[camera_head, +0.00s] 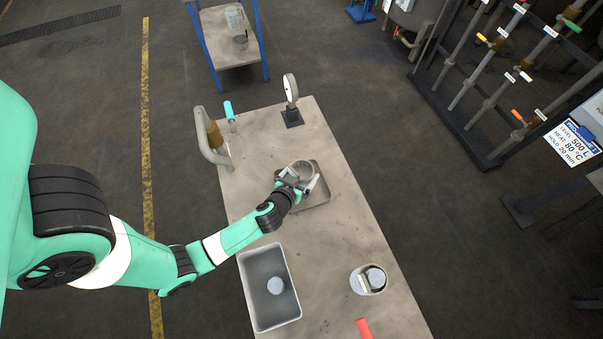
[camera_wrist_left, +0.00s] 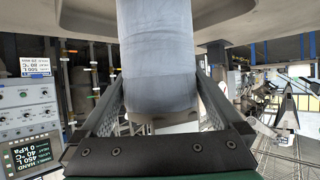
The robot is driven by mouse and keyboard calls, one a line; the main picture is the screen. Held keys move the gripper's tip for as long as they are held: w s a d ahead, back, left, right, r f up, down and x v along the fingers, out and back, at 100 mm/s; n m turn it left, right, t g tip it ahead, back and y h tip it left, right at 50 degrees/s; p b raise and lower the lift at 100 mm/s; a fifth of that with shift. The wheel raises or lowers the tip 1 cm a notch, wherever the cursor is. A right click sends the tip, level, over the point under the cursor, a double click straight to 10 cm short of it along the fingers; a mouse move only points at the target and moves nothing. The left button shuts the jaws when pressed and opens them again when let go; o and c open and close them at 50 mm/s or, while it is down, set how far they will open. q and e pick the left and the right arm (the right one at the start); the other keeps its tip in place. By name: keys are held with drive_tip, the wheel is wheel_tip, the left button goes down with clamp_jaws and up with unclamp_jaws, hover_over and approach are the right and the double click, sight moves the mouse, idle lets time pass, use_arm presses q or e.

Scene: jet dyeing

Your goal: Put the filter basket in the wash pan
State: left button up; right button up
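The filter basket (camera_head: 304,167) is a grey round vessel at the middle of the bench, over the upper part of a flat tray. My left gripper (camera_head: 298,180) is at it, one finger on each side. In the left wrist view the grey cylinder (camera_wrist_left: 157,55) fills the gap between the fingers (camera_wrist_left: 158,95), which meet both its sides. Whether its base touches the tray is hidden. The wash pan (camera_head: 246,268) is a deep grey rectangular pan at the bench's near left, with a small round pale patch on its floor. My right gripper is not in view.
The flat grey tray (camera_head: 322,197) lies below the gripper. A metal cup-like container (camera_head: 367,281) and a red object (camera_head: 363,328) are at the near right. A gauge on a stand (camera_head: 291,98) and a pipe fitting (camera_head: 208,140) stand at the far end.

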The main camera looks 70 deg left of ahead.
use_arm(q)
drive_tip(key=shift+r, duration=0.2)
drive_tip(key=p+v, duration=0.4)
drive_tip(key=v, duration=0.8)
drive_tip(key=shift+f, duration=0.1)
